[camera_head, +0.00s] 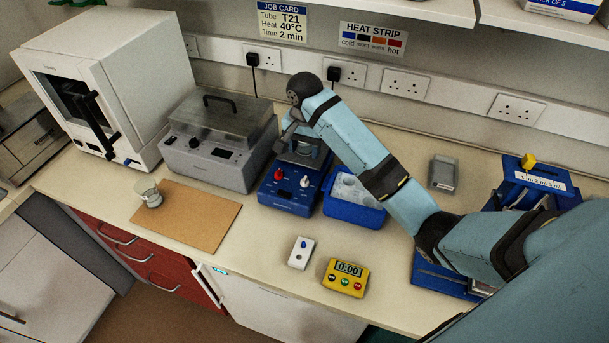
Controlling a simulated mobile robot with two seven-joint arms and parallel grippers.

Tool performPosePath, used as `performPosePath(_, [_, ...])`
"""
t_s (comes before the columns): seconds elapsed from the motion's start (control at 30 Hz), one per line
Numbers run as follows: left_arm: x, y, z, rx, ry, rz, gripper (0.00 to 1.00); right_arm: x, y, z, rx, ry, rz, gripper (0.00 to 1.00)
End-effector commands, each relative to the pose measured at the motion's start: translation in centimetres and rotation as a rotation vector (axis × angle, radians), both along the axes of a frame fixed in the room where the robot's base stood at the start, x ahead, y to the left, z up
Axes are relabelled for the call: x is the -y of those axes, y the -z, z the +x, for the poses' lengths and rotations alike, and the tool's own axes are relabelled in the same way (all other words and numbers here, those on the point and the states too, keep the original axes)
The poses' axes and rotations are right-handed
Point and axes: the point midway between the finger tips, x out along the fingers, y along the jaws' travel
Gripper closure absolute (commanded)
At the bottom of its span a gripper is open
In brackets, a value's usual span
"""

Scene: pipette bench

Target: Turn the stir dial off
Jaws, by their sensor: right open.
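The blue stirrer unit (286,202) stands on the bench in the middle. Its front face has a red dial (278,173) on the left and a white dial (305,182) on the right. The labels by the dials are too small to read, so I cannot tell from lettering which one is for stirring. My right gripper (282,147) is over the back left part of the unit, behind the dials and apart from them. It is open, with its fingers partly hard to make out. My left gripper is out of view.
A grey lidded machine (212,158) stands close left of the stirrer. A blue tub (350,207) stands close right, under my right arm. A yellow timer (345,277) and a white switch box (301,253) lie in front. A beaker (151,196) stands on a brown board (187,222).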

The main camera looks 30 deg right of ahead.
Motion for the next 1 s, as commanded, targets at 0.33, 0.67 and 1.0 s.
performPosePath(0.33, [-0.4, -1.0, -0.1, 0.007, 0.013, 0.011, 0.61, 0.0, 7.4, -0.1, -0.004, 0.0, -0.002, 0.48])
performPosePath(0.67, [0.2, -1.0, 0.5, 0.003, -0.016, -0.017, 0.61, 0.0, 11.5, 0.0, 0.0, -0.002, -0.001, 0.48])
performPosePath(1.0, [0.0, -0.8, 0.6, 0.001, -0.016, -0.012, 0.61, 0.0, 11.9, 0.0, 0.001, -0.001, -0.001, 0.48])
